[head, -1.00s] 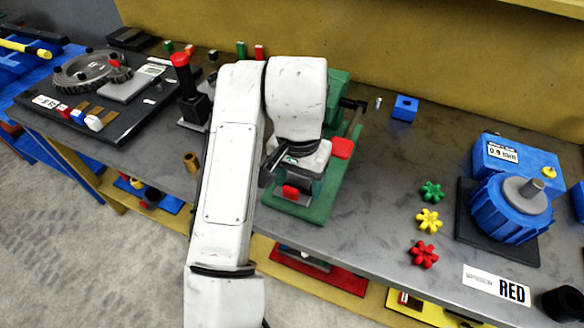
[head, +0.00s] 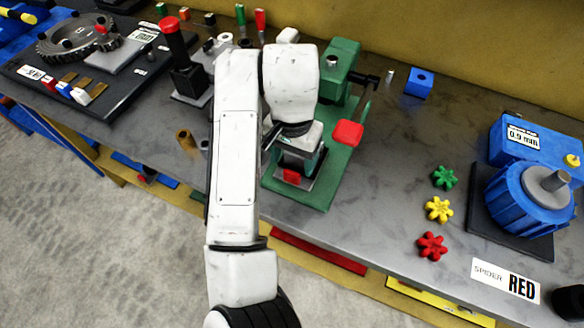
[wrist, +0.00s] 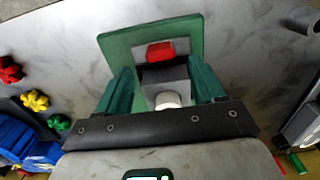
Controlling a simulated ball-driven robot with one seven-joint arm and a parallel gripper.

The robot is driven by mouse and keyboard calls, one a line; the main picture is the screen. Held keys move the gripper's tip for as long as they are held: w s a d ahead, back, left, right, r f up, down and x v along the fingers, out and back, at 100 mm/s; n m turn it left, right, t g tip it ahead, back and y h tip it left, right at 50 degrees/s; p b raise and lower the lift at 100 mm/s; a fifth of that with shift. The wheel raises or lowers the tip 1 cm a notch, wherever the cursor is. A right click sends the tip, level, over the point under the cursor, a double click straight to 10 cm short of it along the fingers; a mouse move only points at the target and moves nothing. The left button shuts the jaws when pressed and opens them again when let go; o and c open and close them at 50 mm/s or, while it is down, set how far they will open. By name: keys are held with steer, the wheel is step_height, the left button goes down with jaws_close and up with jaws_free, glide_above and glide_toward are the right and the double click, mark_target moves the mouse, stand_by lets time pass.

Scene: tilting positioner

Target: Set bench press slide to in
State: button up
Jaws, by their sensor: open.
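The green bench press (head: 338,62) stands on a green base plate (head: 322,190) near the table's front edge. Its slide shows as a grey block with a red grip (head: 291,176) at the front; the red grip also shows in the wrist view (wrist: 160,52). A pale round part (wrist: 168,99) lies on the grey block, nearer my gripper. My gripper (head: 300,158) is above the front of the base plate. In the wrist view its green fingers (wrist: 162,68) are apart, one on each side of the grey block. Contact cannot be told. My wrist hides much of the slide in the head view.
A lever with a red knob (head: 348,133) stands right of the slide. A blue block (head: 419,83) and green, yellow and red spiders (head: 438,209) lie farther right. A black post with a red top (head: 172,30) stands left. Bare table lies between press and spiders.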

mark_target(292, 172)
steer(key=shift+f, duration=2.05)
jaws_close()
